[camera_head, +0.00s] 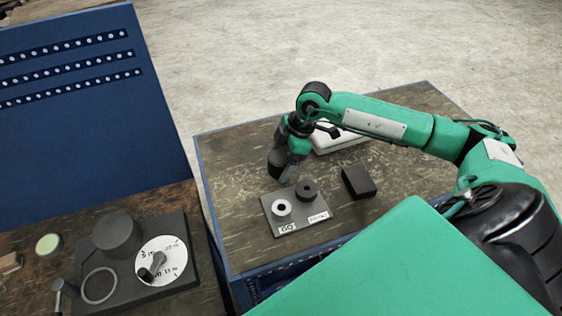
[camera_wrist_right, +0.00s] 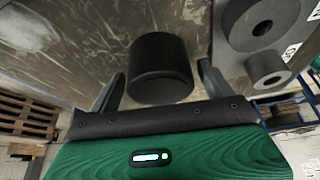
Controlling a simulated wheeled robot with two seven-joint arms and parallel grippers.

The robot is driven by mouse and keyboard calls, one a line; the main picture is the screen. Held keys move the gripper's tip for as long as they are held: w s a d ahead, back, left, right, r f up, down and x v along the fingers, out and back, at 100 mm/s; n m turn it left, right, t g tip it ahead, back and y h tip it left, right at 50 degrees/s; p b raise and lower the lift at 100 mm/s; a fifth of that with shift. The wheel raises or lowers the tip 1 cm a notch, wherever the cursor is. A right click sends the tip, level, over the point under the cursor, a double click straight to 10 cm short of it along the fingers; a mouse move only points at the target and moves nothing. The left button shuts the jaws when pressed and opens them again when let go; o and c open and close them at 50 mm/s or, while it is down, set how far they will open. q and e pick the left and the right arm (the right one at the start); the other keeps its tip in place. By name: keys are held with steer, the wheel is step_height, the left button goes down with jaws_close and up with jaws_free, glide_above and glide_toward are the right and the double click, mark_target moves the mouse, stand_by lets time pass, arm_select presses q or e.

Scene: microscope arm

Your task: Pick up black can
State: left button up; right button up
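The black can (camera_head: 277,164) is a dark cylinder at the left of the wooden table, by the end of my right arm. In the right wrist view the black can (camera_wrist_right: 160,68) lies between the two fingers of my right gripper (camera_wrist_right: 163,88). A narrow gap shows on each side of the can, so the fingers look open around it and not closed on it. In the head view my right gripper (camera_head: 291,147) partly covers the can. I cannot tell whether the can touches the table. My left gripper is not in view.
A grey plate (camera_head: 305,222) with two ring-shaped pieces and labels is close in front of the can. A black box (camera_head: 358,182) is to its right, and a white object (camera_head: 337,139) is behind my gripper. A second bench at left holds a dark dial device (camera_head: 182,228).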

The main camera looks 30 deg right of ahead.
steer(key=c, duration=1)
steer(key=shift+r, duration=0.1)
